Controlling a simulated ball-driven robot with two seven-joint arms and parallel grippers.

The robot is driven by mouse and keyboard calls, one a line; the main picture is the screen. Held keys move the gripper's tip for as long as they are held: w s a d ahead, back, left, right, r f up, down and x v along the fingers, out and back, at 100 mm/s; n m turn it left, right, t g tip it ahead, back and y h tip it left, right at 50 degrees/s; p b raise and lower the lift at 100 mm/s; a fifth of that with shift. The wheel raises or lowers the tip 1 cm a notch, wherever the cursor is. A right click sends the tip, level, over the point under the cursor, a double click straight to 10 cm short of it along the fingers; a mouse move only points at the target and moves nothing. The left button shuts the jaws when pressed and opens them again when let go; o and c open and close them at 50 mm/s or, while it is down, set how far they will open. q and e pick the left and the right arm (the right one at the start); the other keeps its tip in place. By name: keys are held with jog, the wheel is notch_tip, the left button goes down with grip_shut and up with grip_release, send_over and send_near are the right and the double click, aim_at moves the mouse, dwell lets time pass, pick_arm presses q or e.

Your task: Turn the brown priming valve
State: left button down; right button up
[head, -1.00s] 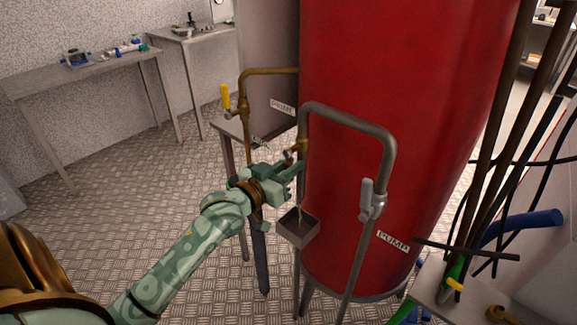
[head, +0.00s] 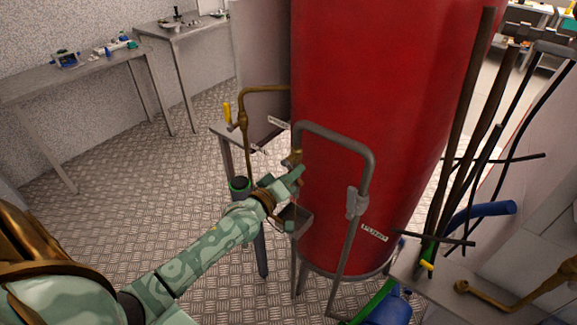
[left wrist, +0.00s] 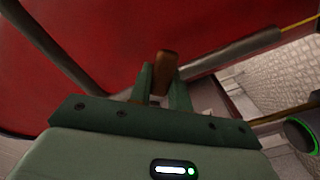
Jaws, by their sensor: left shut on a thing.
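My left gripper (head: 297,174) reaches in from the left to the front of the large red tank (head: 375,120), beside the grey bent pipe. In the left wrist view its two green fingers (left wrist: 160,86) are shut on a small brown handle, the brown priming valve (left wrist: 166,64). The handle sticks out between and beyond the fingertips, close to the red tank wall. In the head view the fingers and wrist mostly hide the handle; a brass fitting (head: 293,158) shows just above them. My right gripper is not seen.
A grey pipe (head: 340,136) with a grey lever valve (head: 355,203) stands just right of the gripper. A brass pipe with a yellow handle (head: 227,113) is to the left. Dark upright pipes (head: 470,130) crowd the right.

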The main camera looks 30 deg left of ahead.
pick_arm(q)
jog(key=n+p, duration=0.1)
jog(key=n, duration=0.1)
jog(key=r+n+p, duration=0.1)
jog(key=shift+d+r+n+p, duration=0.15)
jog(key=shift+d+n+p, duration=0.15)
jog(key=shift+n, duration=0.1)
jog(key=shift+d+r+n+p, duration=0.15)
jog(key=shift+n+p, duration=0.15)
jog(key=shift+n, duration=0.35)
jog(key=shift+a+r+n+p, duration=0.15)
jog(key=shift+n+p, duration=0.1)
jog(key=shift+n, duration=0.35)
jog(key=shift+d+r+n+p, duration=0.15)
jog(key=shift+n+p, duration=0.15)
jog(key=shift+n, duration=0.35)
jog(key=c, duration=1.3)
grip_release()
jog(key=s+a+p, duration=0.1)
jog(key=s, duration=1.5)
jog(key=shift+s+a+p, duration=0.2)
jog(key=shift+p, duration=0.15)
